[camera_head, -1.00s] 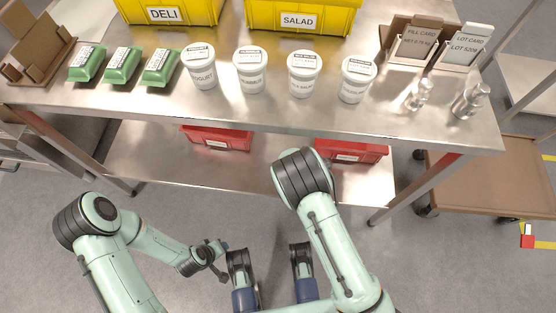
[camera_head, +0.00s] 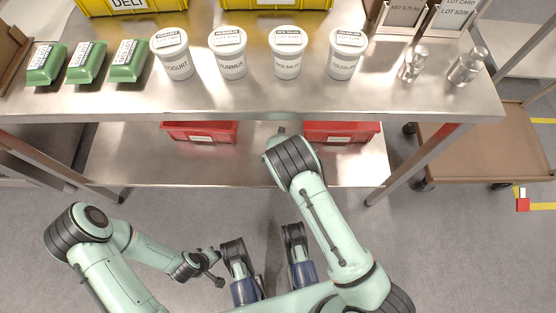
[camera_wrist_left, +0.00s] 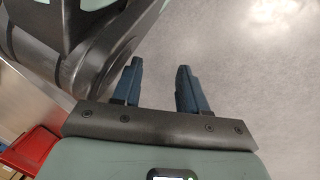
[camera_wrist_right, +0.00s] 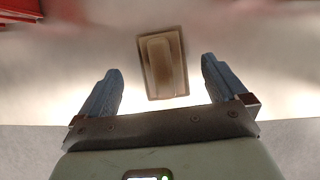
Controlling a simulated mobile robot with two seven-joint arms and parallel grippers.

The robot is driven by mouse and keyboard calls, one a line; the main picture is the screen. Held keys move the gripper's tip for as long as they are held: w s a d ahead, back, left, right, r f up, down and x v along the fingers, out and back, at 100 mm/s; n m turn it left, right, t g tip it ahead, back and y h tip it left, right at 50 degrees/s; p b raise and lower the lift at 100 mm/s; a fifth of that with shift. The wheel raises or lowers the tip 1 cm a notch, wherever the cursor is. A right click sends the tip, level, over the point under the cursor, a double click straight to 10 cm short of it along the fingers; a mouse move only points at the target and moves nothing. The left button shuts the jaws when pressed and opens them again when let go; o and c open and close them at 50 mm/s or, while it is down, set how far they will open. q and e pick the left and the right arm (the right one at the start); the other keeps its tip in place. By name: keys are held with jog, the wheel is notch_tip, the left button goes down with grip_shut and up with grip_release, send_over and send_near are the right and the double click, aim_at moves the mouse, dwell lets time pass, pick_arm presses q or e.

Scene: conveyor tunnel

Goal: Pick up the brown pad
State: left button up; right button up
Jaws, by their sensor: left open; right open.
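The brown pad (camera_wrist_right: 163,65) shows in the right wrist view as a small upright rectangle with a lighter raised strip, lying on a shiny steel surface. My right gripper (camera_wrist_right: 162,68) is open, with its fingers apart on either side of the pad in the picture; the pad appears beyond the fingertips, not gripped. In the head view the pad is not visible, and my right gripper is mostly hidden by its arm and the table edge. My left gripper (camera_wrist_left: 160,75) is open and empty over the grey floor in the left wrist view.
The steel table (camera_head: 270,100) holds green packs (camera_head: 87,62), several white tubs (camera_head: 228,55) and small metal weights (camera_head: 466,66). Its lower shelf (camera_head: 225,172) has red bins (camera_head: 200,132) (camera_head: 342,132) left and right of my right arm. A brown cart (camera_head: 480,150) stands at right.

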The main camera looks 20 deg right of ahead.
jog(key=b+x, duration=0.1)
jog(key=x, duration=0.2)
jog(key=shift+w+d+f, duration=0.15)
jog(key=shift+w+f, duration=0.05)
jog(key=shift+f, duration=0.1)
jog(key=c, duration=1.1)
pick_arm(q)
jog(key=shift+g, duration=0.7)
jog(key=s, duration=0.1)
jog(key=s+f, duration=0.2)
jog(key=shift+s+a+f, duration=0.25)
pick_arm(e)
jog(key=shift+c, duration=0.2)
pick_arm(q)
jog(key=shift+r, duration=0.1)
pick_arm(e)
jog(key=shift+r, duration=0.15)
